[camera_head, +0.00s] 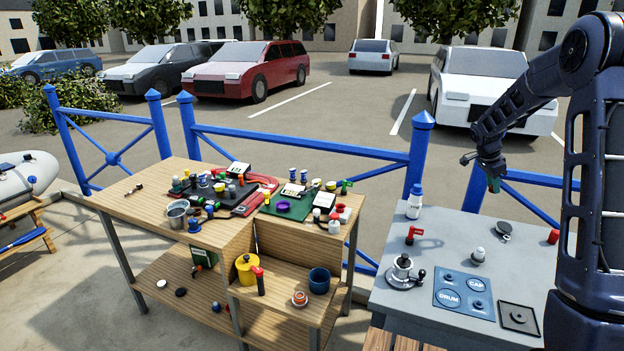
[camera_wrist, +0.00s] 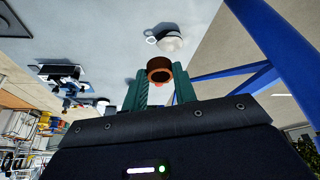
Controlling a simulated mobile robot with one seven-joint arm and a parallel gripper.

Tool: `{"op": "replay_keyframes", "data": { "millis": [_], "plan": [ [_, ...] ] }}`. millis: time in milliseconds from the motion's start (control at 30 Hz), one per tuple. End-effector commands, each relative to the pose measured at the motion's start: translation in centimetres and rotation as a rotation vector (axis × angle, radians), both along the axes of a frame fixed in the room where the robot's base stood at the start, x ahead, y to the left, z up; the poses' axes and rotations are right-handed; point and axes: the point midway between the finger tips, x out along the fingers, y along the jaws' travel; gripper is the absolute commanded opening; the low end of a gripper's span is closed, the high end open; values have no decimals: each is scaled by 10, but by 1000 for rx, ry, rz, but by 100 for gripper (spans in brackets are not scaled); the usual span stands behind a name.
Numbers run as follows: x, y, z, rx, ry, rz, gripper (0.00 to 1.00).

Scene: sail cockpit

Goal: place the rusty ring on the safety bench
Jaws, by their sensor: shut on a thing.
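My gripper (camera_head: 492,182) is raised above the back of the grey bench (camera_head: 390,322), at the right of the head view. In the wrist view, its green fingers (camera_wrist: 159,92) are shut on the rusty brown ring (camera_wrist: 159,65). The ring sits at the fingertips with its dark opening visible. In the head view the ring is too small to make out. A wooden bench (camera_head: 135,205) stands left of the grey one. No label shows which bench is the safety bench.
The grey bench carries a winch (camera_head: 402,272), a white bottle (camera_head: 414,203), a blue DRUM/CAP mat (camera_head: 463,294) and a dark square tray (camera_head: 519,318). A blue railing (camera_head: 290,144) runs behind.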

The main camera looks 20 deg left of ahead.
Motion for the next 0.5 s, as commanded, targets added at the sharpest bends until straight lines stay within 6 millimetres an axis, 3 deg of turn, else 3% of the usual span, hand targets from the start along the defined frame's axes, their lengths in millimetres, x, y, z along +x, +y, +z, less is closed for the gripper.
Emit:
{"op": "replay_keyframes", "data": {
  "millis": [33,233,500],
  "plan": [
    [7,25,0,0,-1,59,5],
    [23,111,0,0,-1,280,5],
    [27,230,-1,1,0,570,5]
  ]
}}
